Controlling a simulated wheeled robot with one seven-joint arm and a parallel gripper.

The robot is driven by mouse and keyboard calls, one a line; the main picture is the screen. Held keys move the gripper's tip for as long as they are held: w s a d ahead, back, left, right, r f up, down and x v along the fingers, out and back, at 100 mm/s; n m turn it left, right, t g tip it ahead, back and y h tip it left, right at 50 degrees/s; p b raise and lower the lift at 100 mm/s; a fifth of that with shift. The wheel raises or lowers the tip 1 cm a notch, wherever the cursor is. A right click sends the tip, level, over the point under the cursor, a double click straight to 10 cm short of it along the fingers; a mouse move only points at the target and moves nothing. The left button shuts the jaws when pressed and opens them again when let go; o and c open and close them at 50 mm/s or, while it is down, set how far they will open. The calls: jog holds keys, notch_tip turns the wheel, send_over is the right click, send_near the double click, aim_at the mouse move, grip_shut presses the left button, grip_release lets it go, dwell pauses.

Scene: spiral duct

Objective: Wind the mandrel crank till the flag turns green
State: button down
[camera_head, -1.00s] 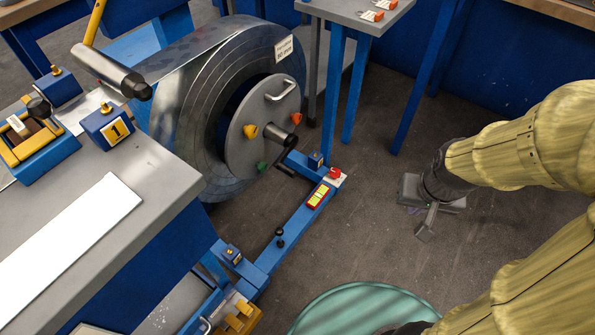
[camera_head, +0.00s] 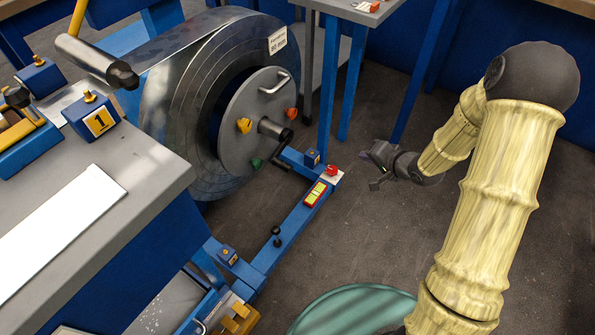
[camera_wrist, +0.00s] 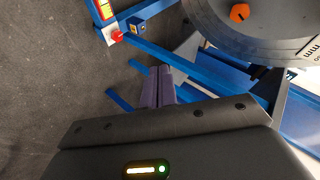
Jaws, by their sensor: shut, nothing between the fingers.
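The mandrel's round grey face plate (camera_head: 237,140) sits at the centre of a large steel coil, with a pale bar handle and orange, yellow and green knobs. A dark cylindrical hub (camera_head: 275,130) sticks out of it, with a dark bar below that may be the crank; I cannot tell surely. No flag is clearly identifiable. A red-framed yellow panel (camera_head: 316,194) is on the blue beam. My gripper (camera_head: 376,168) is right of the hub, apart from it, shut and empty. In the wrist view its closed fingers (camera_wrist: 158,88) point toward the blue frame, with the plate's orange knob (camera_wrist: 239,13) above right.
A red button (camera_head: 331,171) sits at the beam's end, between plate and gripper. A grey bench (camera_head: 150,170) fills the left. A blue-legged table (camera_head: 355,10) stands behind. A teal round object (camera_head: 350,312) is on the floor in front. Floor around my gripper is clear.

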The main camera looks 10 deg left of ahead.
jog(key=s+a+f+m+g+y+b, duration=0.2)
jog(key=s+a+f+m+g+y, duration=0.1)
jog(key=y, duration=0.9)
jog(key=s+a+f+m, duration=0.1)
jog(key=s+a+m, duration=0.1)
jog(key=s+a, duration=0.1)
jog(key=shift+s+a+f+m+g, duration=0.3)
jog(key=shift+s+a+f, duration=0.05)
jog(key=shift+a, duration=0.3)
jog(key=a+r+b, duration=0.4)
jog(key=a+b, duration=0.1)
jog(key=a, duration=0.6)
jog(key=shift+s+b, duration=0.3)
jog(key=shift+s, duration=0.15)
jog(key=shift+d+r, duration=0.1)
